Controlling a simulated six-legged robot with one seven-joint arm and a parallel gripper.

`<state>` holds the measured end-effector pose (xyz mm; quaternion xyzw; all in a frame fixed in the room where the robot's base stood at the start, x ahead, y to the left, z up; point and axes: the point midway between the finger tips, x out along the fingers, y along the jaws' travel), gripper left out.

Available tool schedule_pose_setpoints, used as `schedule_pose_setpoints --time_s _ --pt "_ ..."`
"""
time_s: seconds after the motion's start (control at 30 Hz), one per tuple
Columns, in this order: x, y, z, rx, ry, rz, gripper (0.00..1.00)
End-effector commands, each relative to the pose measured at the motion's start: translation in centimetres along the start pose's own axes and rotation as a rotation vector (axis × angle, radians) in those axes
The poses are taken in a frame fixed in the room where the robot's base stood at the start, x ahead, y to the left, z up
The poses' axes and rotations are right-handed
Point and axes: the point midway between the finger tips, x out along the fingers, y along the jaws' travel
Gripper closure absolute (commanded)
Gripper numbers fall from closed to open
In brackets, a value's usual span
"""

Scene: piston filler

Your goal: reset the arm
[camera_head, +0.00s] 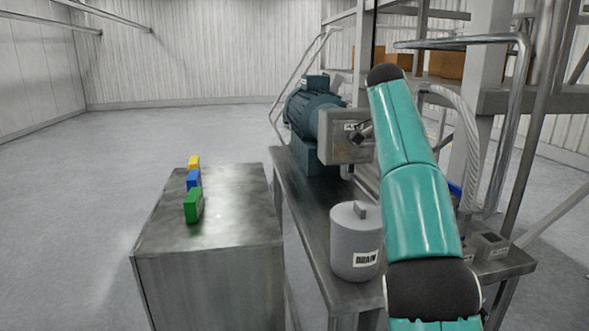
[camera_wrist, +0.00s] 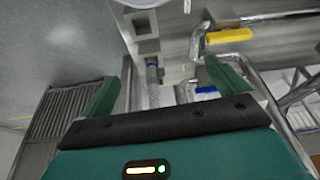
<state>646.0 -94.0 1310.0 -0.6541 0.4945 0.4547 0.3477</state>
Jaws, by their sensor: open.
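My teal arm (camera_head: 418,200) rises across the right half of the head view, in front of part of the steel bench. My gripper (camera_wrist: 165,87) shows in the wrist view, its two green fingers wide apart with nothing held between them. In the head view I cannot make out the gripper. In the wrist view, metal pipes, a yellow piece (camera_wrist: 228,36) and a blue piece (camera_wrist: 206,90) lie beyond the fingers. I cannot tell how far away they are.
A steel cabinet (camera_head: 215,238) holds a green block (camera_head: 193,206), a blue block (camera_head: 194,180) and a yellow block (camera_head: 194,162). The bench (camera_head: 308,205) bears a motor (camera_head: 313,110) and a grey drain canister (camera_head: 355,240). Rails stand right; floor at left is clear.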

Motion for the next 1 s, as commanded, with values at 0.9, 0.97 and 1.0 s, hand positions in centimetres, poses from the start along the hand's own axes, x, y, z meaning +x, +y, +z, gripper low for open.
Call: schedule_pose_setpoints --time_s 0.9,0.97,1.0 --pt "1.6 19.4 10.8 -0.745 -0.062 -0.387 0.00" --pt "2.5 21.1 12.5 -0.804 -0.047 -0.413 0.00" --pt "3.1 22.2 13.7 -0.843 -0.035 -0.429 0.00"
